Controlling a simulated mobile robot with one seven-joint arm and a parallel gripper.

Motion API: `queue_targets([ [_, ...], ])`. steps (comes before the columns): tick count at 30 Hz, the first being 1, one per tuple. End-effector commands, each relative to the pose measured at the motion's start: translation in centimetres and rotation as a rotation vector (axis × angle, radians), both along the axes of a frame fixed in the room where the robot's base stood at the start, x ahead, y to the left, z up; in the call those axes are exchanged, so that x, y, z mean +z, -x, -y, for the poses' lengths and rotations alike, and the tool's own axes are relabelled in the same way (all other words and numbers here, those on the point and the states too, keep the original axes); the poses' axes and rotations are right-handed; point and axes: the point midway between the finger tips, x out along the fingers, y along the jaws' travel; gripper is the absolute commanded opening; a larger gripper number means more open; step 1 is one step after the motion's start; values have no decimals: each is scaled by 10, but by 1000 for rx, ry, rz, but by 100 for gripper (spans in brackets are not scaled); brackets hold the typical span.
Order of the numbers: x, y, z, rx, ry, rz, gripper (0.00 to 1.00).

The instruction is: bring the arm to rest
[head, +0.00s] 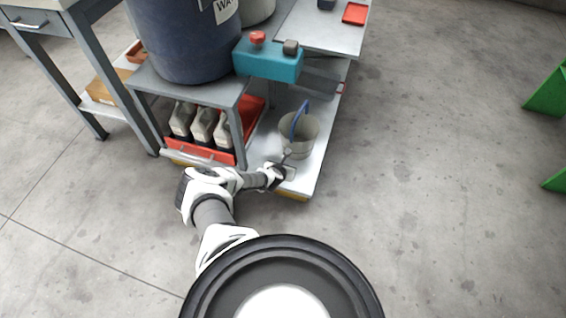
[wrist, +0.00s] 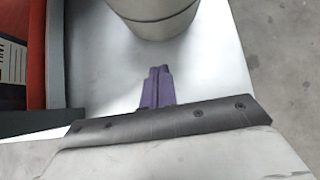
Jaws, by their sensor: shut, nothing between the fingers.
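My gripper (head: 287,155) is at the end of my outstretched arm, low over the front of the white lower shelf (head: 304,184). It is just in front of the grey bucket (head: 299,150), and I cannot tell whether they touch in the head view. In the wrist view, the purple fingers (wrist: 158,87) are together and empty above the white shelf surface. The base of the grey bucket (wrist: 155,22) stands ahead of them, with a gap visible in the picture. A blue curved handle (head: 297,119) rises from the bucket; its lower end is hidden.
Left of my gripper, a red crate (head: 198,152) holds several grey bottles under a grey stand (head: 187,86). A dark blue barrel (head: 181,40) stands on it. A teal box (head: 268,62) is above and behind the bucket. Open floor (head: 430,200) lies to the right.

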Motion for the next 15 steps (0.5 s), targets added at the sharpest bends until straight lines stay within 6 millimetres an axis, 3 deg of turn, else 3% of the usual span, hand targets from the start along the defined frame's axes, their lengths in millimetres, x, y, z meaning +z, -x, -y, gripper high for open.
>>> queue_targets([
  [1, 20, 7, -5, 3, 2, 0, 0],
  [3, 30, 17, -9, 2, 1, 2, 0],
  [9, 51, 42, -16, 2, 1, 1, 0],
  [15, 61, 53, -19, 2, 0, 2, 0],
])
